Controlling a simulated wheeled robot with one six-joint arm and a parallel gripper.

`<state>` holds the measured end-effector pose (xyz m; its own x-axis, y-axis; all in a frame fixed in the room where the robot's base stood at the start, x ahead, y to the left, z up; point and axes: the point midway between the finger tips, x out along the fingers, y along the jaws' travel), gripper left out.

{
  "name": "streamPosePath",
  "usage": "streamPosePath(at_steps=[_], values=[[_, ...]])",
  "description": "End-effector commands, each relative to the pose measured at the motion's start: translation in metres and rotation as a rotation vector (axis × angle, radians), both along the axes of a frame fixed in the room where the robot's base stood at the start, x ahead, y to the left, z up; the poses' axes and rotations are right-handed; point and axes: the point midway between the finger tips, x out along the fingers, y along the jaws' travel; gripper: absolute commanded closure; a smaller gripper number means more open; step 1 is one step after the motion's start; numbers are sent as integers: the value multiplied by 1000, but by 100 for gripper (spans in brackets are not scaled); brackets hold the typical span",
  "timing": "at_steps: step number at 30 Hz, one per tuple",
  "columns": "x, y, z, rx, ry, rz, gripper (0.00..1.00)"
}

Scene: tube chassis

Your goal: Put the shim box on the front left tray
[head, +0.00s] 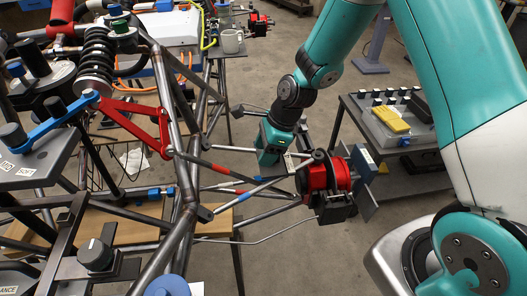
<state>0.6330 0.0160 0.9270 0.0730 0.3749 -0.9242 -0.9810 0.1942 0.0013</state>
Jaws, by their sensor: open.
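My gripper (296,163) hangs below the teal arm, close to the left of a red wheel-hub part (322,176) at the end of the chassis struts. It is open, and I see nothing held in it. A small blue box-like block (364,160), possibly the shim box, is just right of the hub, apart from the gripper. No readable label shows on it, so I cannot confirm what it is. A dark flat plate (41,158) with labels and a knob is at the left; I cannot tell whether it is the front left tray.
The steel tube chassis (186,190) with coil spring (97,55) and red wishbone (143,117) fills the left. A grey cart (360,112) carries a yellow item (391,119). Floor is clear below the hub.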

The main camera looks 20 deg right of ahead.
Motion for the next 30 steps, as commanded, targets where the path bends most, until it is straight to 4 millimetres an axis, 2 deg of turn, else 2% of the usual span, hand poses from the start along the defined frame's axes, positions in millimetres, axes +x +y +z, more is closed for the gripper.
streamPosePath(at_steps=[12,20,23,25,30], values=[[-5,-33,79,0,-6,-4,45],[-10,-41,107,-1,-10,20,45],[-21,-33,121,-11,-58,148,45],[-37,-23,136,-24,-123,321,45],[-98,6,177,-62,-349,934,45]])
